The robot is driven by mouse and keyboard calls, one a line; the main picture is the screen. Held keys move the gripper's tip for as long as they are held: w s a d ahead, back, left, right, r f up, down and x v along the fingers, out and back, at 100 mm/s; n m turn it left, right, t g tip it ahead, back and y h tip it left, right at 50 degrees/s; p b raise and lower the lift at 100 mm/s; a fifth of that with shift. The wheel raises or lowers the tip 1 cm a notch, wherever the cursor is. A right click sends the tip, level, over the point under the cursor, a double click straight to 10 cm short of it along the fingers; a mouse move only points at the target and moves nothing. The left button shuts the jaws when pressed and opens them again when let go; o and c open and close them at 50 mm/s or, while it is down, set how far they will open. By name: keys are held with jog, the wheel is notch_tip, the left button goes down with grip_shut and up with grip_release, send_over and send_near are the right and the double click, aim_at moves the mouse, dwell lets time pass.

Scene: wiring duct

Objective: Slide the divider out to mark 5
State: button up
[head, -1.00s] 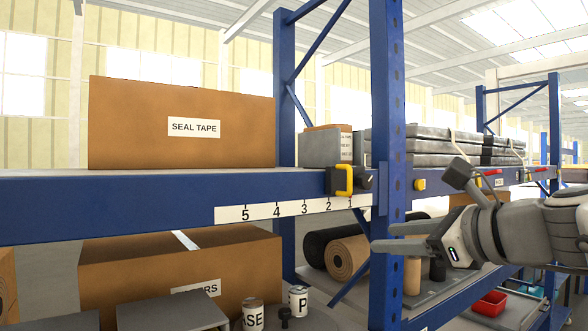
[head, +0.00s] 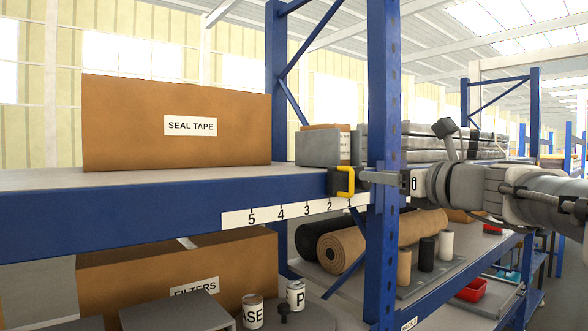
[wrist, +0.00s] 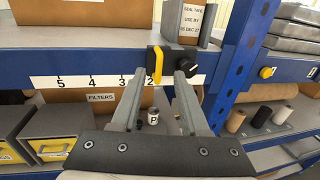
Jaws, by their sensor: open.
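The divider's black carriage (head: 334,182) sits on the blue shelf beam near mark 1, with a yellow handle (head: 347,181) on its front. A grey upright panel (head: 318,148) stands on the shelf above it. The number strip (head: 265,217) runs along the beam, with 5 at its left end. In the wrist view, the yellow handle (wrist: 157,64) shows between the tips of my open gripper (wrist: 162,74), nearer the left finger. A black knob beside the handle is partly behind the right fingertip. In the head view my gripper (head: 372,177) is just right of the handle; contact cannot be told.
A large SEAL TAPE box (head: 175,122) stands on the shelf to the left. A blue upright (head: 384,230) rises beside my gripper. A FILTERS box (head: 180,262), cans and rolls fill the lower level. The beam front left of the carriage is clear.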

aim_at(353, 172)
jog(key=p+x, duration=0.1)
jog(key=x, duration=0.7)
jog(key=shift+w+a, duration=0.15)
jog(key=shift+w, duration=0.2)
jog(key=c, duration=0.7)
jog(key=shift+f, duration=0.1)
grip_shut()
